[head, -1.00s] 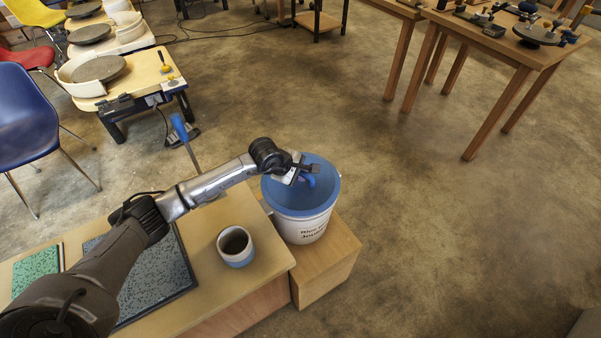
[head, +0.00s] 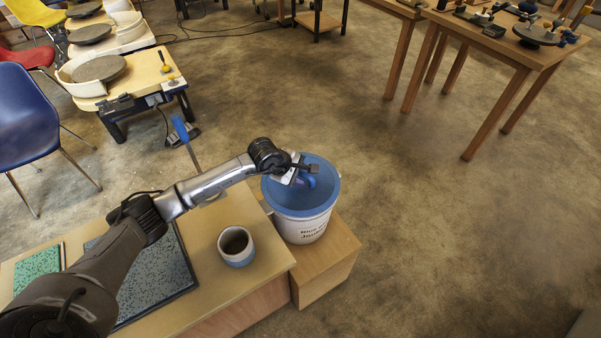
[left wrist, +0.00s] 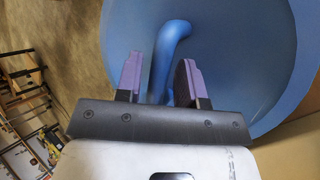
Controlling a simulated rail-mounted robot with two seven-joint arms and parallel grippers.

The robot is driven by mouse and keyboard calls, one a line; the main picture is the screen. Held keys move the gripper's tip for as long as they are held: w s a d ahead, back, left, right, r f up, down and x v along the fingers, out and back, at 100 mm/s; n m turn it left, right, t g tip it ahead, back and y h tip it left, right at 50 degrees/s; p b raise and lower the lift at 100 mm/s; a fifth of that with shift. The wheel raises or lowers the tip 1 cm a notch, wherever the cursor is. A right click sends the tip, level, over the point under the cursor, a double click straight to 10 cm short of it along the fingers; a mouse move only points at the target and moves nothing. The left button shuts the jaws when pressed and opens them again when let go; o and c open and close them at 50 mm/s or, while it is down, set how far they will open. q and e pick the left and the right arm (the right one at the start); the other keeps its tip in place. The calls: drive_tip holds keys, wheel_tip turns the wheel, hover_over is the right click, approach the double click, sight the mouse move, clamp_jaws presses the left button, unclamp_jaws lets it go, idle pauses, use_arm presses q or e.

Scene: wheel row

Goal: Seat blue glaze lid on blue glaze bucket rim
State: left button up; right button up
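The blue glaze lid (head: 314,199) is a round blue disc covering the top of the white, lettered blue glaze bucket (head: 303,229). It appears to lie on the rim, but I cannot tell whether it is fully down. In the left wrist view the lid (left wrist: 235,60) fills much of the picture, with its curved blue handle (left wrist: 168,50) standing up. My left gripper (head: 303,180) is over the lid. Its purple fingers (left wrist: 160,78) stand apart on either side of the handle, with narrow gaps showing. My right gripper is not in view.
The bucket stands on a wooden block (head: 328,264) beside the worktable (head: 257,287). A blue and white cup (head: 236,247) stands close by, left of the bucket. A dark speckled board (head: 160,275) lies under my left arm. The floor right of the bucket is clear.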

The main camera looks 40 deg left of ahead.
use_arm(q)
drive_tip(key=shift+s+a+r+p, duration=0.1)
drive_tip(key=shift+s+r+p, duration=0.3)
drive_tip(key=shift+r, duration=0.2)
drive_tip(key=shift+s+a+r+p, duration=0.2)
drive_tip(key=shift+s+r+p, duration=0.15)
drive_tip(key=shift+r+p, duration=0.25)
drive_tip(key=o, duration=0.5)
drive_tip(key=shift+o, duration=0.2)
drive_tip(key=shift+o, duration=0.2)
drive_tip(key=o, duration=0.4)
drive_tip(key=shift+o, duration=0.3)
